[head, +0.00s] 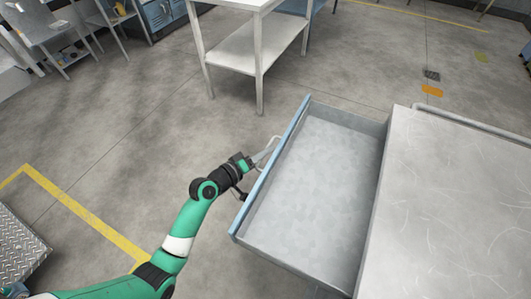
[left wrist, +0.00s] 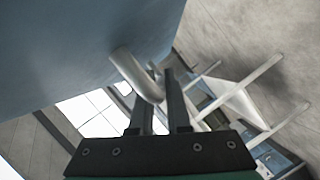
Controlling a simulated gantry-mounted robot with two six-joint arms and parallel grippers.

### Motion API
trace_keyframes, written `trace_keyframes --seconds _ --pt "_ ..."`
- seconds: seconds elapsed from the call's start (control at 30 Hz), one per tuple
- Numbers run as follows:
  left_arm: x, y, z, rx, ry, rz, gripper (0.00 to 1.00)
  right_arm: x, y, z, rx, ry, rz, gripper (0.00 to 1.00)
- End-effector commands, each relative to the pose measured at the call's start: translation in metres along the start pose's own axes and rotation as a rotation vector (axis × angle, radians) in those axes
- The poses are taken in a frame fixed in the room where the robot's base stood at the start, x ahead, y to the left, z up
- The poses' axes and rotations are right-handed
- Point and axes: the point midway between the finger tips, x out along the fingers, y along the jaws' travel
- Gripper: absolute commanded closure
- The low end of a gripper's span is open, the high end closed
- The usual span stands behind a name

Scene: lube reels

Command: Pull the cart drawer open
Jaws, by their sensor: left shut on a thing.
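The cart drawer (head: 318,190) stands pulled out to the left of the grey metal cart (head: 450,205) in the head view. Its inside is bare and its blue front (head: 270,165) faces left. My left gripper (head: 262,157) is at the handle (head: 273,142) on the outside of that front. In the left wrist view the curved metal handle (left wrist: 137,75) runs from the blue drawer front (left wrist: 80,45) to between the fingers of my left gripper (left wrist: 160,98), which is shut on it. My right gripper is in neither view.
A white two-shelf table (head: 245,45) stands behind the drawer. A workbench (head: 50,30) and blue cabinet (head: 160,14) are at the back left. A diamond-plate surface (head: 18,250) is at the lower left.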

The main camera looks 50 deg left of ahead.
Motion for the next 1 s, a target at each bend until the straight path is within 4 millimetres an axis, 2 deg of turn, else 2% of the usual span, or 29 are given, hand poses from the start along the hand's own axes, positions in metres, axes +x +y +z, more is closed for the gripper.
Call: trace_keyframes --seconds 0.23,0.27,0.4,0.77,0.87,1.0 --pt "0.0 0.001 0.001 -0.001 -0.003 0.002 1.0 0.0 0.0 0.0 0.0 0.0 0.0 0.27" --pt "0.0 0.001 0.001 -0.001 -0.002 0.002 0.81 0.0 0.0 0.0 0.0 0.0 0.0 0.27" --pt "0.0 0.001 0.001 -0.001 -0.002 0.001 0.56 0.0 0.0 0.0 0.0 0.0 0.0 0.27" --pt "-0.004 0.001 0.0 -0.001 -0.001 0.0 0.55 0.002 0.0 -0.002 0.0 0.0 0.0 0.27" --pt "-0.018 0.002 -0.001 -0.001 0.0 -0.001 0.55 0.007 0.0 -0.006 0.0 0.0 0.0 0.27" --pt "-0.05 0.002 -0.002 -0.003 0.001 -0.003 0.55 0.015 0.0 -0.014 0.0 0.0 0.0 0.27"
